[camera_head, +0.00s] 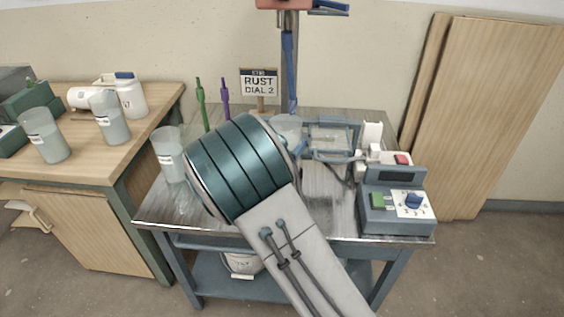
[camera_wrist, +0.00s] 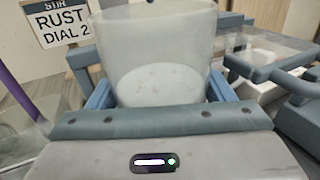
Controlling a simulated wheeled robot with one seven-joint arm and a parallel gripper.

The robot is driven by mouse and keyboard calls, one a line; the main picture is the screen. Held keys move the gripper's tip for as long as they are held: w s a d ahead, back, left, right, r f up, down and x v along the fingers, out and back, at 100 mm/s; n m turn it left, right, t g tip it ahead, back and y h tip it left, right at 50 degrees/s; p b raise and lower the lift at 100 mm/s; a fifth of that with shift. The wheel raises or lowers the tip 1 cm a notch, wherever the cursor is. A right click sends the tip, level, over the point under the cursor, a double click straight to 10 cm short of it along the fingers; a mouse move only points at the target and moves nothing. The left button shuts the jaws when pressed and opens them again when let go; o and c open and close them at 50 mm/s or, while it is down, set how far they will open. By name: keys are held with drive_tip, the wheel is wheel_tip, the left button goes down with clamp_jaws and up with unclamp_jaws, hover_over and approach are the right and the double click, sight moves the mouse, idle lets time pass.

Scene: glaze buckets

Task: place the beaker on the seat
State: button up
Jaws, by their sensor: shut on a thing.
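A translucent beaker with pale contents (camera_wrist: 155,65) stands upright between the blue fingers of my gripper (camera_wrist: 160,92) in the wrist view. My gripper is shut on it. In the head view the beaker (camera_head: 286,124) shows just beyond my arm, over the metal cart top, and my gripper is mostly hidden by the arm. A clear, square plate in a blue-grey frame (camera_head: 330,138), which may be the seat, lies just right of the beaker. It also shows at the right of the wrist view (camera_wrist: 272,48). I cannot tell whether the beaker touches the cart.
A post (camera_head: 290,60) rises behind the beaker. A sign reading "STIR RUST DIAL 2" (camera_head: 259,84) stands behind left. A dial box (camera_head: 397,208) is at the cart's right. Another beaker (camera_head: 168,158) stands on the left, and two more are on the wooden table (camera_head: 150,100).

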drive_tip(key=shift+w+d+f, duration=0.15)
drive_tip(key=shift+w+f, duration=0.05)
drive_tip(key=shift+f, duration=0.3)
drive_tip(key=shift+s+a+f, duration=0.15)
drive_tip(key=shift+a+f, duration=0.2)
drive_tip(key=shift+f, duration=0.3)
drive_tip(key=shift+f+b, duration=0.35)
drive_tip(key=shift+f, duration=1.45)
drive_tip(key=o, duration=1.9)
drive_tip(key=shift+f, duration=0.15)
drive_tip(key=shift+o, duration=0.2)
drive_tip(key=shift+s, duration=0.1)
